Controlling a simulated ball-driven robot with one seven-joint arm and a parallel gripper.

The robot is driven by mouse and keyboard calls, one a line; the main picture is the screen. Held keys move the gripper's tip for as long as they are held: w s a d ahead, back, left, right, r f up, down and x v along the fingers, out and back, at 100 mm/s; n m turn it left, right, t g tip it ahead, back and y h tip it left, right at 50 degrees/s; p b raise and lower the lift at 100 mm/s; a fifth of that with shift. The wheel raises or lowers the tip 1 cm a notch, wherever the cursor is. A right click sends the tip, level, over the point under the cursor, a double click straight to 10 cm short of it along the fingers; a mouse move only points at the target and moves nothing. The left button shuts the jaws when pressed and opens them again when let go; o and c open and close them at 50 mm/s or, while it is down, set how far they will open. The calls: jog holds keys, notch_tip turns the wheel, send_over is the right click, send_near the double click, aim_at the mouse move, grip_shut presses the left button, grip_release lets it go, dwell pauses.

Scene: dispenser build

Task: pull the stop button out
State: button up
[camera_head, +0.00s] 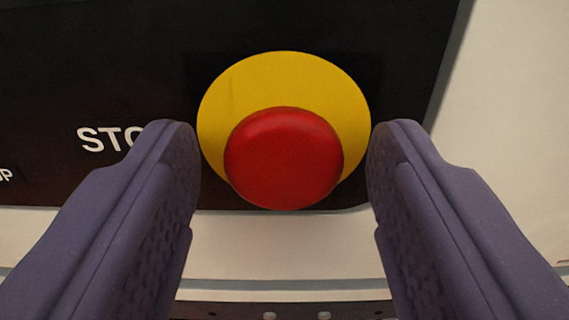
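The stop button (284,158) is a round red mushroom head in the middle of the view. It stands in front of a yellow round backing plate (285,78). My gripper (284,150) is open, with one purple finger to the left of the button and one to the right. A gap shows between each finger and the red head, so neither appears to touch it. The left finger covers the end of the white "STO..." lettering (105,138). The button's stem is hidden behind its head.
The button sits on a black panel (120,60) set in a pale housing (520,90). Below the panel is a pale strip (285,245), then a dark edge with small light spots at the bottom. More lettering, partly cut off, shows at the far left.

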grip_shut()
jog(key=shift+s, duration=0.45)
jog(key=shift+o, duration=1)
grip_release()
jog(key=shift+s, duration=0.1)
jog(key=s, duration=0.7)
jog(key=shift+s+a, duration=0.2)
jog(key=shift+s, duration=0.2)
